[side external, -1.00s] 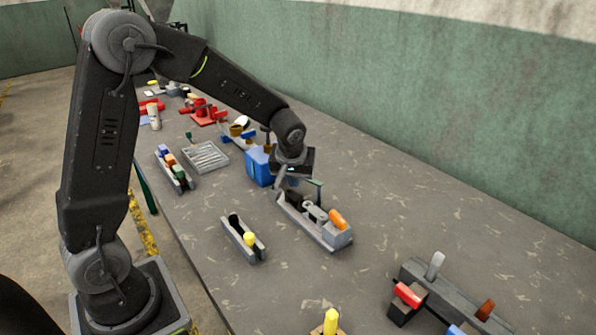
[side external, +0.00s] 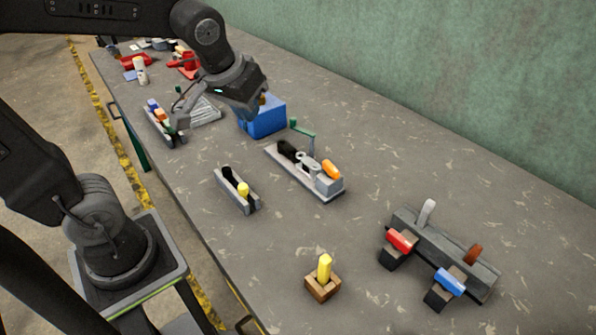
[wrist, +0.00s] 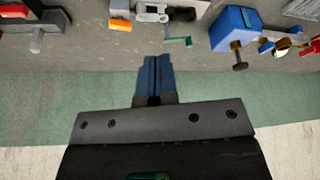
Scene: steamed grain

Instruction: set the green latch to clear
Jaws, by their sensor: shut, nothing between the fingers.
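The green latch (side external: 302,129) is a thin upright post with a bent top arm, at the back edge of a grey fixture (side external: 290,172). The fixture also carries an orange handle (side external: 332,169), a black knob and a pale link. The top arm points up and left in the side view. In the wrist view the latch (wrist: 178,41) lies just right of the finger tips. No clear mark is readable.
A blue box (side external: 262,118) stands behind the latch fixture. A block with a yellow knob (side external: 238,190) stands in front. A lever fixture (side external: 440,245) is at right.

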